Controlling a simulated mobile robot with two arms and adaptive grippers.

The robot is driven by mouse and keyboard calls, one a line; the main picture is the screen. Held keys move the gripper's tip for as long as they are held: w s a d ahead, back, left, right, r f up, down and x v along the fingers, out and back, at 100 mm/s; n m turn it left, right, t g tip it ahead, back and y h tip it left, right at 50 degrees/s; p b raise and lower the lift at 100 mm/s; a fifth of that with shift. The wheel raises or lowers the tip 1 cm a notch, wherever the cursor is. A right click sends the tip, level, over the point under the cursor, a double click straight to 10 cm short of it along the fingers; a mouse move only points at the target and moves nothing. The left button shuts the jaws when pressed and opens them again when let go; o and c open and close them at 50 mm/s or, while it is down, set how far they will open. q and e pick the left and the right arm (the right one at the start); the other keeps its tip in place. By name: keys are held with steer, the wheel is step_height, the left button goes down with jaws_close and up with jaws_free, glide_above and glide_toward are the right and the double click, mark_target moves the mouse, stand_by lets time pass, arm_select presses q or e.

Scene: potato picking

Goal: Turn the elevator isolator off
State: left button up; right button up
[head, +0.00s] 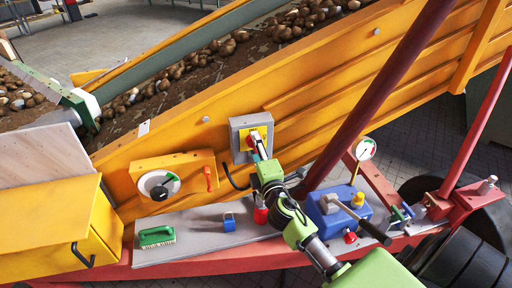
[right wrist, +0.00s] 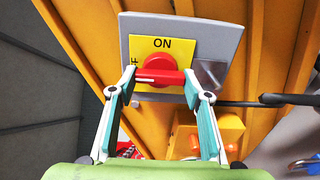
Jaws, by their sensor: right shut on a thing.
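The elevator isolator is a grey box (head: 236,128) with a yellow plate and a red rotary handle, fixed to the orange elevator side in the head view. In the right wrist view its yellow plate (right wrist: 185,46) reads ON at the top; lettering at the left is partly hidden. The red handle (right wrist: 160,73) lies nearly horizontal, with a white mark toward its left end. My right gripper (head: 258,150) is at the isolator, its two fingers shut on the handle's ends, as the right wrist view (right wrist: 161,82) shows. My left gripper is not in view.
An orange panel with a round dial (head: 158,185) sits to the left. On the grey shelf below are a green brush (head: 157,236) and a blue padlock (head: 229,223). A blue box (head: 325,223) with a lever and a dark red post (head: 370,105) stand to the right.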

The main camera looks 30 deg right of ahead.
stand_by(0.3)
steer(key=o, duration=1.1)
